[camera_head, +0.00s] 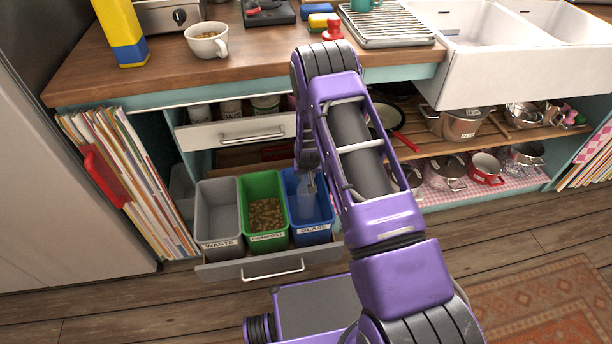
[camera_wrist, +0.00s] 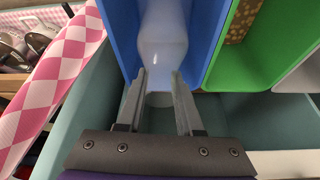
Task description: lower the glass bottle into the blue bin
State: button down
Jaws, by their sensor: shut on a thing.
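The blue bin (camera_head: 318,222), labelled GLASS, stands at the right end of an open pull-out drawer under the counter. A pale, translucent glass bottle (camera_head: 306,204) is at the blue bin's opening, with its lower part inside the walls as seen from the head. My gripper (camera_head: 309,180) is above the bin and partly hidden by my arm. In the wrist view my gripper (camera_wrist: 159,82) is shut on the neck of the bottle (camera_wrist: 163,40), whose body lies between the walls of the blue bin (camera_wrist: 122,35). I cannot tell whether the bottle touches the bin's floor.
A green COMPOST bin (camera_head: 249,238) with brown scraps and a grey WASTE bin (camera_head: 218,236) stand to the left in the same drawer (camera_head: 262,269). A partly open upper drawer (camera_head: 228,133) is above them. Pan shelves (camera_head: 440,146) lie to the right.

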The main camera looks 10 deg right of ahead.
jog(key=shift+f, duration=2.05)
dwell(0.8)
jog(key=shift+c, duration=2.4)
grip_release()
jog(key=p+v, duration=0.3)
jog(key=v, duration=1.4)
jog(key=shift+r, duration=0.25)
